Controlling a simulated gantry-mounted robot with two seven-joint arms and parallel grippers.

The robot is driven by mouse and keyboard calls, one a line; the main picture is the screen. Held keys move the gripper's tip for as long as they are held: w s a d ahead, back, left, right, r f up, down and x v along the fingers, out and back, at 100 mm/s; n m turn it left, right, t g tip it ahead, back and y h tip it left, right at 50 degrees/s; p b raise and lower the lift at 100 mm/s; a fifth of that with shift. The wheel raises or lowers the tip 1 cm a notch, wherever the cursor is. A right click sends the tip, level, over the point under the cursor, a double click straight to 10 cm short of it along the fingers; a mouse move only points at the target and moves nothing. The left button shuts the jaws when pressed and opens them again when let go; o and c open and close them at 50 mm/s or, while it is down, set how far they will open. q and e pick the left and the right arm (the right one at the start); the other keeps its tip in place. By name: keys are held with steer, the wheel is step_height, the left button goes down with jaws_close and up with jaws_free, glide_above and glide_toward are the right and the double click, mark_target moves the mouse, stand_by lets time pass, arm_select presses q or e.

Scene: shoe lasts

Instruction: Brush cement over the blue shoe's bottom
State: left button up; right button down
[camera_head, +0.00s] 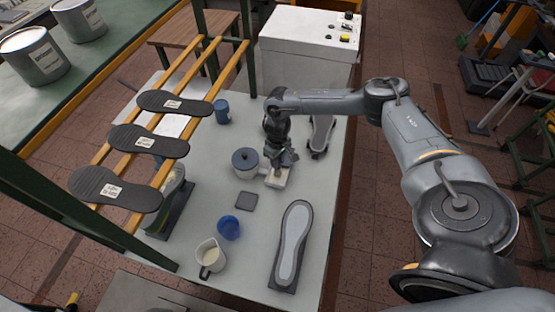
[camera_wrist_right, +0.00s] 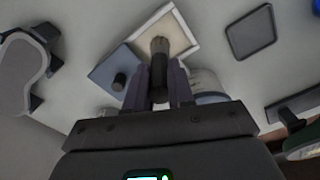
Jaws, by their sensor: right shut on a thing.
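My right gripper (camera_head: 281,162) is shut on a brush (camera_wrist_right: 160,62), whose dark round handle shows between the fingers in the right wrist view. The brush is over a shallow pale tray (camera_head: 277,180); whether its tip touches the tray is hidden. An upturned shoe with a pale grey bottom (camera_head: 293,243) lies at the front right of the table. Another grey-bottomed shoe (camera_head: 322,133) stands behind my gripper. A third, partly hidden shoe (camera_head: 172,188) is beneath the rack. I cannot tell which shoe is the blue one. My left gripper is out of view.
A lidded grey-blue pot (camera_head: 245,159) stands left of the tray. A dark square pad (camera_head: 246,201), blue cup (camera_head: 229,228), cream-filled jug (camera_head: 210,257) and blue can (camera_head: 221,112) stand nearby. Three dark soles (camera_head: 172,103) lie on the wooden rack at left.

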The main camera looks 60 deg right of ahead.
steer(key=shift+f, duration=0.35)
stand_by(0.3)
stand_by(0.7)
steer(key=shift+f+p, duration=0.1)
steer(key=shift+p, duration=0.2)
stand_by(0.8)
stand_by(0.5)
steer(key=shift+r+p, duration=0.4)
steer(key=shift+p, duration=0.15)
step_height(320, 180, up, 2)
steer(key=p, duration=0.2)
steer(key=shift+r+p, duration=0.2)
steer(key=shift+p, duration=0.15)
step_height(320, 180, up, 4)
steer(key=p, duration=0.4)
steer(key=shift+p, duration=0.3)
